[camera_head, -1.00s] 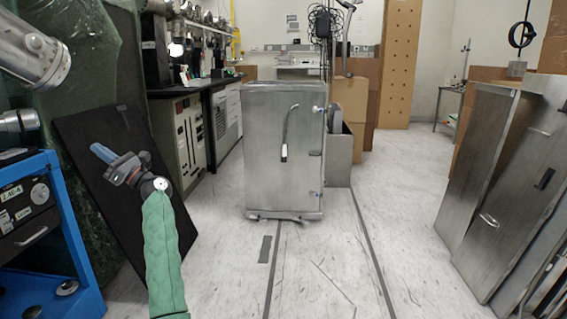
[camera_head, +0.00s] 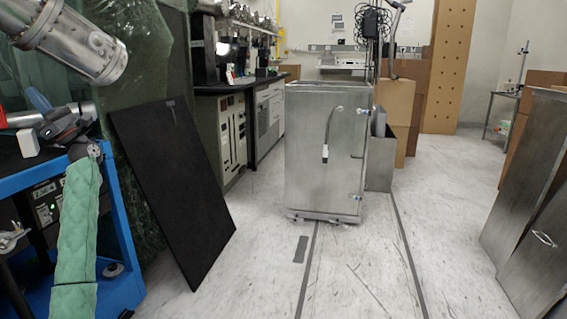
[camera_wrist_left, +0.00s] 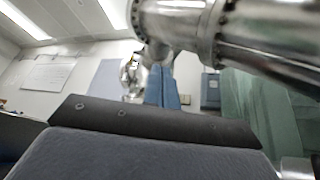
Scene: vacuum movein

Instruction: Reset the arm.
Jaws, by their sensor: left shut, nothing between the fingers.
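My left arm, in a green quilted sleeve (camera_head: 78,225), rises from the bottom left in the head view. My left gripper (camera_head: 38,98) is at the far left with its blue fingers pointing up and left. It is shut and empty, seen in front of the blue cart's upper part. The fingers also show as blue strips in the left wrist view (camera_wrist_left: 167,86), pointing up toward metal pipework. My right gripper does not show in any view.
A blue cart (camera_head: 122,262) stands close by at the left, behind the arm. A black panel (camera_head: 172,190) leans beside it. Large metal pipework (camera_head: 85,48) hangs above. A steel cabinet (camera_head: 315,150) stands mid-floor. Steel panels (camera_head: 545,240) are at the right. The central floor is open.

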